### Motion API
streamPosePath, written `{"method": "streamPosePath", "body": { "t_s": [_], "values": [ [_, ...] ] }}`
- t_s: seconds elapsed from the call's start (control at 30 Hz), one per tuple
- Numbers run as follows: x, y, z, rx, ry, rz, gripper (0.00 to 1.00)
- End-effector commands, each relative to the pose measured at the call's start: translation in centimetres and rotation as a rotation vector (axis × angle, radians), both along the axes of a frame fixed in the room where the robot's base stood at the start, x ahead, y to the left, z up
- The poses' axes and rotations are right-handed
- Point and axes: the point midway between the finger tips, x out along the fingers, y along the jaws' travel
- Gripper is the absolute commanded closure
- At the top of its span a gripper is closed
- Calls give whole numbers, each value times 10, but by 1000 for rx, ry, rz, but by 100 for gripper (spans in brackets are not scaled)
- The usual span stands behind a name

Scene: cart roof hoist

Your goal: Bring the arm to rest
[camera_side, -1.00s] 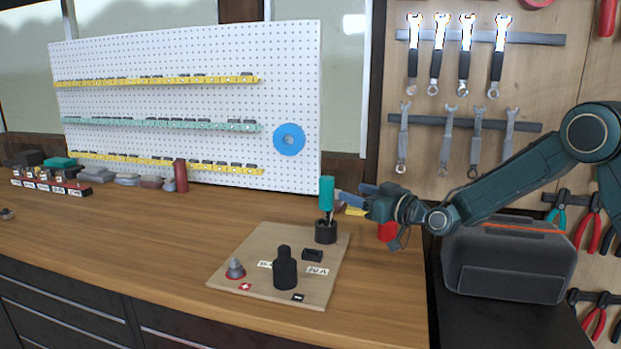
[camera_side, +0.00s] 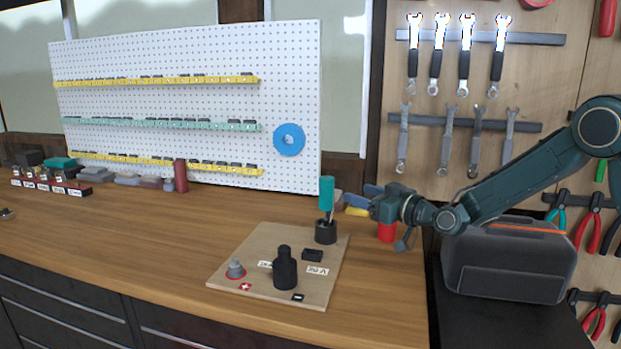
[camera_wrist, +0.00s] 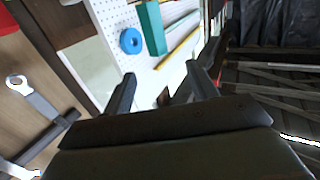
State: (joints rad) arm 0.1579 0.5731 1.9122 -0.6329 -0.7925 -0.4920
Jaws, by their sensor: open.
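My gripper (camera_side: 369,198) is raised above the right end of the wooden bench, just right of a teal-handled tool (camera_side: 326,192). The tool stands upright in a black round holder (camera_side: 325,232). My gripper is apart from the tool. In the wrist view my gripper's two dark fingers (camera_wrist: 161,73) are spread with nothing held between them. The teal handle (camera_wrist: 151,28) shows beyond the fingers there.
A red cylinder (camera_side: 387,232) is below my gripper. A grey case (camera_side: 508,266) is under my arm. The bench's left middle is clear.

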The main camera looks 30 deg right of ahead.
Motion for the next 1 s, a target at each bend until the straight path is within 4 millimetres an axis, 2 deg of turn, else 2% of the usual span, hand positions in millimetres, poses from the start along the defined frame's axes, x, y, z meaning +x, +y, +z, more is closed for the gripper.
{"method": "streamPosePath", "body": {
  "t_s": [0.17, 0.37, 0.67, 1.0],
  "values": [
    [-14, 9, 13, -27, 43, 27, 42],
    [-44, 21, 31, -78, 139, 62, 42],
    [-107, 31, 50, -150, 318, 79, 42],
    [-192, 26, 57, -204, 525, 38, 42]
  ]
}}
